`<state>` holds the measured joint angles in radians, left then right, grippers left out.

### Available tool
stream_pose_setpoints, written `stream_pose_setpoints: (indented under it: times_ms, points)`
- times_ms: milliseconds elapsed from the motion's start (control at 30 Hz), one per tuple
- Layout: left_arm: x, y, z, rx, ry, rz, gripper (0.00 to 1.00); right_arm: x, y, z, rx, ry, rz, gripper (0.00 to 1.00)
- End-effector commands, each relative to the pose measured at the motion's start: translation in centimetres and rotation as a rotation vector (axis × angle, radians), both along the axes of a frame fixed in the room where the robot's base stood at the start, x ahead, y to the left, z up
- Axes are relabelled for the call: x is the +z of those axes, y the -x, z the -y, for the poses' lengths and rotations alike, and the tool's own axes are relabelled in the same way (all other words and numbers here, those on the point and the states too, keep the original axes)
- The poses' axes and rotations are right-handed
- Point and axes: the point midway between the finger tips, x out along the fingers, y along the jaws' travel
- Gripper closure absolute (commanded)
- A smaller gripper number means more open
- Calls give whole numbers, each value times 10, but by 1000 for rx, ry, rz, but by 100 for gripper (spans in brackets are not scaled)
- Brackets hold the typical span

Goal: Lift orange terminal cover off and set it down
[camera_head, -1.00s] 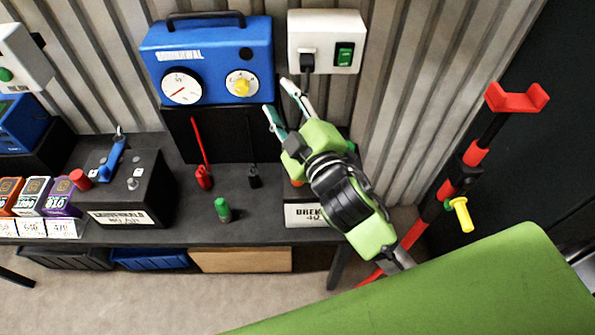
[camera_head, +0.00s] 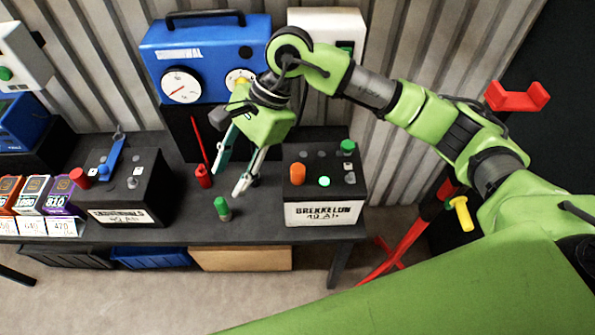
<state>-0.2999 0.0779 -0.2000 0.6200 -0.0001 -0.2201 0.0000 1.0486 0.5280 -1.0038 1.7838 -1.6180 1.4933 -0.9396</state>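The orange terminal cover (camera_head: 297,174) stands upright on the left side of the top of the right battery (camera_head: 325,214), labelled BREKKELUN. My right gripper (camera_head: 230,181) points down over the bench, left of the orange cover and apart from it. Its two fingers are spread with nothing seen between them. A green cap (camera_head: 347,147) sits at the back right of the same battery, and a small green light (camera_head: 324,182) glows on its top. My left gripper is not in view.
A loose green cap (camera_head: 222,209) stands on the bench (camera_head: 262,216) below my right gripper. A red clamp (camera_head: 204,177) is just left of the fingers. The left battery (camera_head: 122,203) carries a red cap (camera_head: 79,178). A blue charger (camera_head: 205,52) stands behind.

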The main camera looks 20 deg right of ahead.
Motion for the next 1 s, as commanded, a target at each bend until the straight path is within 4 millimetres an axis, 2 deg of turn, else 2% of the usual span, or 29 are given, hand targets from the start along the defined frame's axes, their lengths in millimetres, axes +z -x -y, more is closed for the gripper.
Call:
stream_pose_setpoints:
  times_ms: [33, 100, 200, 300, 467, 700, 800, 1000]
  points:
    - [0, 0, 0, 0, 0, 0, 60, -2, -16, 32, 12, 122, 46, 62]
    - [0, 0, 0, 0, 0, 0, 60, -4, -31, 71, 25, 273, 87, 62]
    - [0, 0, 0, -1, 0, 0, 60, 1, -45, 115, 30, 429, 114, 62]
    - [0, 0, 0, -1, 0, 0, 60, 6, -51, 138, 32, 512, 124, 62]
    - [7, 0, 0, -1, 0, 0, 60, -7, -52, 146, 32, 541, 119, 62]
    - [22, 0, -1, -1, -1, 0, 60, -54, -51, 145, 32, 537, 118, 62]
    - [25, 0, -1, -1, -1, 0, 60, -68, -52, 145, 32, 536, 120, 62]
    - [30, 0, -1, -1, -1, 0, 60, -81, -52, 145, 32, 535, 121, 62]
